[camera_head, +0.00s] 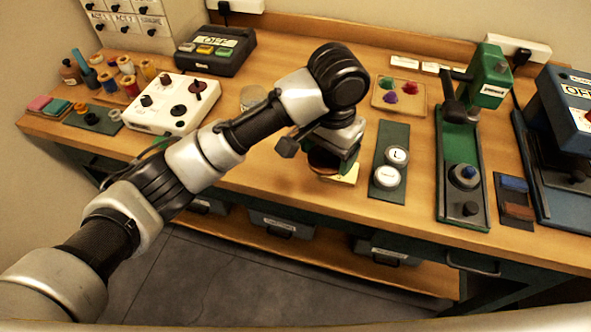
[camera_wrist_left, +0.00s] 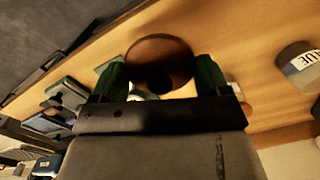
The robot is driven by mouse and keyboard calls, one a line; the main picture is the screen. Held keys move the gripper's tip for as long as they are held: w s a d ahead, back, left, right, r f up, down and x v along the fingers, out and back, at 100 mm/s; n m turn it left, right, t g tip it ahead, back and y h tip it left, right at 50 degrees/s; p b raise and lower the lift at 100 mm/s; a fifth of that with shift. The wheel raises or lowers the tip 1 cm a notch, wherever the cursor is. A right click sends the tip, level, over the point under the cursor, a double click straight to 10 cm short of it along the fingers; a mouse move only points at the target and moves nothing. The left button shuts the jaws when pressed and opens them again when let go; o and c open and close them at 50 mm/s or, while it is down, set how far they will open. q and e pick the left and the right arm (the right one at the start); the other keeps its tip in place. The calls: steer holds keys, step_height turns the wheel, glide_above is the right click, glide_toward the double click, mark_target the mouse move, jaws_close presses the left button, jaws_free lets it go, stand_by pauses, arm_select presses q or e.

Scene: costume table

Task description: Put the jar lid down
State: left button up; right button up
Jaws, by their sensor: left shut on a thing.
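My left gripper (camera_head: 333,150) is over the front middle of the wooden table, its arm coming in from the left. In the left wrist view its two green fingers (camera_wrist_left: 160,78) are shut on a round brown jar lid (camera_wrist_left: 160,55). In the head view the lid (camera_head: 322,163) is mostly hidden under the gripper. I cannot tell whether it touches anything below. A grey jar (camera_wrist_left: 297,66) with a partly readable label stands apart from the gripper; in the head view the jar (camera_head: 252,97) is partly behind my arm. My right gripper is not in view.
A yellow pad (camera_head: 347,174) lies just under the gripper. To its right are a green mat (camera_head: 389,135) with two white round pieces and a green press (camera_head: 463,150). A white control box (camera_head: 172,103) stands left. Bare tabletop (camera_head: 270,165) shows left of the gripper.

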arm_select(q)
glide_above(289, 162)
steer(key=f, duration=0.6)
steer(key=shift+s+d+p, duration=0.15)
steer(key=shift+s+p, duration=0.1)
steer(key=shift+p, duration=0.1)
steer(key=shift+w+f, duration=0.2)
steer(key=shift+a+f, duration=0.2)
steer(key=shift+f, duration=1.85)
steer(key=o, duration=0.9)
steer(key=shift+f, duration=0.1)
steer(key=shift+c, duration=0.2)
step_height(289, 162, up, 12)
